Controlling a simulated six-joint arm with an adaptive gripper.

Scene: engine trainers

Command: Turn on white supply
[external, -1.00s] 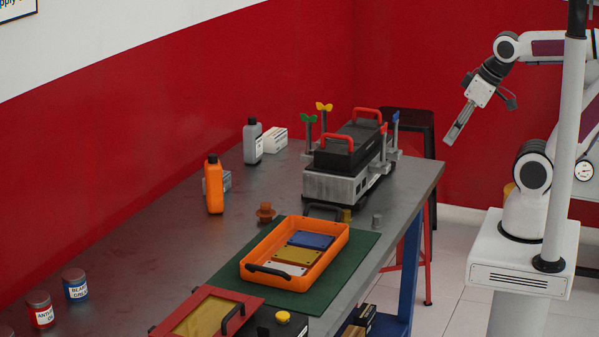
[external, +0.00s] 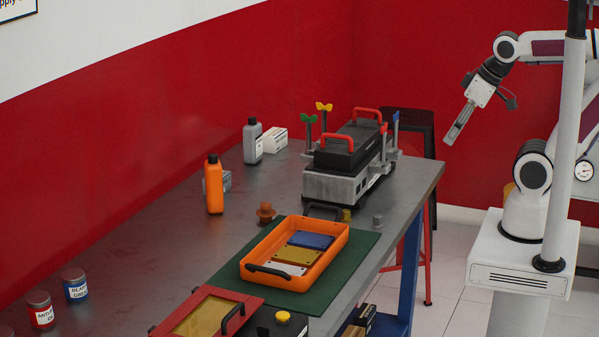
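The engine trainer (external: 335,187) stands at the far end of the bench, grey with a black top and red handles. Upright stems around it carry a green winged handle (external: 307,119), a yellow winged handle (external: 324,106), a small red piece (external: 383,128) and a blue piece (external: 396,119). I cannot make out a white supply handle on it. A white plate (external: 286,268) lies in the orange tray with a yellow and a blue plate. My gripper (external: 450,139) hangs in the air right of the trainer, well apart from it, pointing down-left. Its fingers show edge-on, so their opening is unclear.
The orange tray (external: 337,255) sits on a green mat (external: 362,254) nearer the camera. An orange bottle (external: 214,188), a grey bottle (external: 252,143) and a white box (external: 274,140) stand left of the trainer. A dark stool (external: 427,122) stands behind the bench.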

